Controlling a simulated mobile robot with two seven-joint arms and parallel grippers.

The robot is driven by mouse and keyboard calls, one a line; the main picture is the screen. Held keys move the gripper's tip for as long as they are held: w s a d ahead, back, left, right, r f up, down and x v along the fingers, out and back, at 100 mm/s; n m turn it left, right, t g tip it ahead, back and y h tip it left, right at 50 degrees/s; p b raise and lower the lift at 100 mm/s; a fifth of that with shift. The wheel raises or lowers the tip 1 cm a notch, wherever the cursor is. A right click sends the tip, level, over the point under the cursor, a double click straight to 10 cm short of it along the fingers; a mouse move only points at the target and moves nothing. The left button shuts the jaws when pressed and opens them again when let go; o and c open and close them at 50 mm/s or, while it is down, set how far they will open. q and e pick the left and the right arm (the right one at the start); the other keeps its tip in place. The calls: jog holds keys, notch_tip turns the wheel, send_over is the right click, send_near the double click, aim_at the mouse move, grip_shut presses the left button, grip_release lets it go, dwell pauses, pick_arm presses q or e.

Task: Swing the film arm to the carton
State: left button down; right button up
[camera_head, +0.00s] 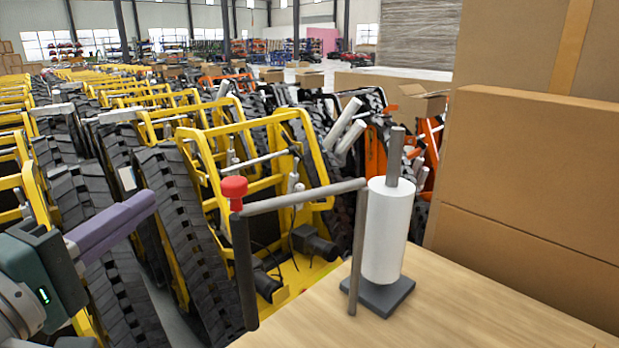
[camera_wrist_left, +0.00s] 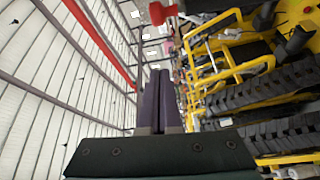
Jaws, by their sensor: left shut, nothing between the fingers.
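The film arm (camera_head: 300,198) is a grey bar on a thin post beside a white film roll (camera_head: 388,232). The roll stands upright on a dark square base on the wooden table. A red knob (camera_head: 234,187) tops the arm's left end, and a dark vertical bar hangs below it. The knob also shows in the left wrist view (camera_wrist_left: 162,13), beyond the fingertips. The large brown carton (camera_head: 530,180) stands right of the roll. My left gripper (camera_head: 152,198) is shut and empty, left of the knob and apart from it. It also shows in the wrist view (camera_wrist_left: 160,74). My right gripper is out of view.
The wooden table top (camera_head: 470,310) has bare room in front of the roll. Yellow tracked carriers (camera_head: 265,150) with black tracks crowd the left and middle behind the arm. Orange machines (camera_head: 375,150) and open boxes stand farther back.

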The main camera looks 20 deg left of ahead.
pick_arm(q)
jog(key=w+a, duration=0.1)
jog(key=w, duration=0.9)
jog(key=d, duration=0.1)
jog(key=s+d+p, duration=0.1)
jog(key=d+p, duration=0.1)
jog(key=d, duration=0.1)
jog(key=shift+s, duration=0.4)
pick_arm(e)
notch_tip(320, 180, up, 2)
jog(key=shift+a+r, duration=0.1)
